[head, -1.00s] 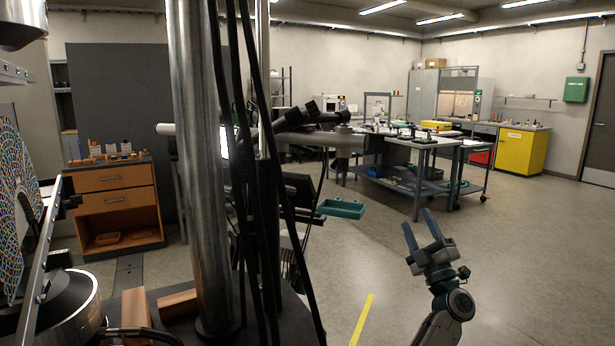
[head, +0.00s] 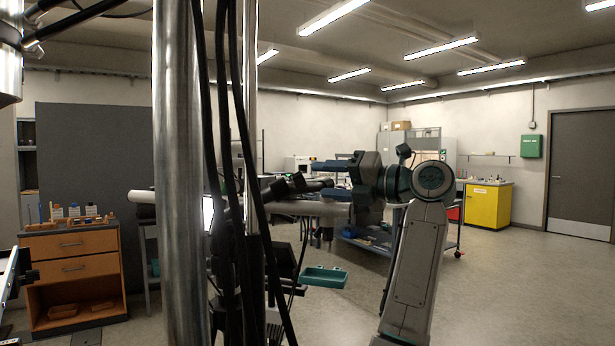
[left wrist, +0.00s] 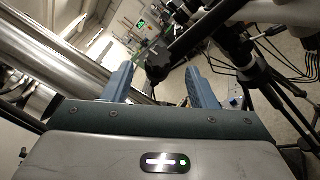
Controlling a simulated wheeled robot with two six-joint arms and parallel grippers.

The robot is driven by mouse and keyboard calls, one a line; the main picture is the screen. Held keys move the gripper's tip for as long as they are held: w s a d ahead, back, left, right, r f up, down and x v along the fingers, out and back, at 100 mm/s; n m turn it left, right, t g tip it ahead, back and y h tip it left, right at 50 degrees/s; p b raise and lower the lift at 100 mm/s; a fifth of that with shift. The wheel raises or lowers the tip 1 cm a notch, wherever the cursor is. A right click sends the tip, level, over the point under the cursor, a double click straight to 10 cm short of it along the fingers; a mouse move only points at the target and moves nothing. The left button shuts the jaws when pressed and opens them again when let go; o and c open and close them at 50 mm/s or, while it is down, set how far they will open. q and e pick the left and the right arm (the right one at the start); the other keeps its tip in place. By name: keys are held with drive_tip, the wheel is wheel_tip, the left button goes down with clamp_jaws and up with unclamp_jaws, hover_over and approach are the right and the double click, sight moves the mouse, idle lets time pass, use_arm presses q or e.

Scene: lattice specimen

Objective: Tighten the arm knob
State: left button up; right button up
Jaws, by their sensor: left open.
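A dark lobed knob (left wrist: 157,60) on a black rod-like arm (left wrist: 195,36) shows in the left wrist view, ahead of and between the two blue fingertips. My left gripper (head: 314,180) is open, its blue fingers pointing left at the height of the horizontal boom and its black clamp parts (head: 290,187). It also shows in the left wrist view (left wrist: 159,72), with a wide empty gap. I cannot tell whether the fingers reach beside the knob or stop short of it. In the head view the knob is hard to tell from the other black parts. My right gripper is not in view.
A thick steel column (head: 180,180) and hanging black cables (head: 250,130) stand left of the gripper. A teal tray (head: 323,277) is below it. A wooden drawer cabinet (head: 75,262) stands at left. Open floor (head: 510,285) lies to the right.

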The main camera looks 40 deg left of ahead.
sight(304, 179)
use_arm(q)
drive_tip(key=a, duration=0.5)
drive_tip(key=shift+s+p, duration=0.2)
drive_tip(key=shift+p, duration=0.2)
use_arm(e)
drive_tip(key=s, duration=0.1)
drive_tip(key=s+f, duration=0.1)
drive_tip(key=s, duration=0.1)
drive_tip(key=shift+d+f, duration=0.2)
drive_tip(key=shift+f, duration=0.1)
use_arm(q)
drive_tip(key=c, duration=1)
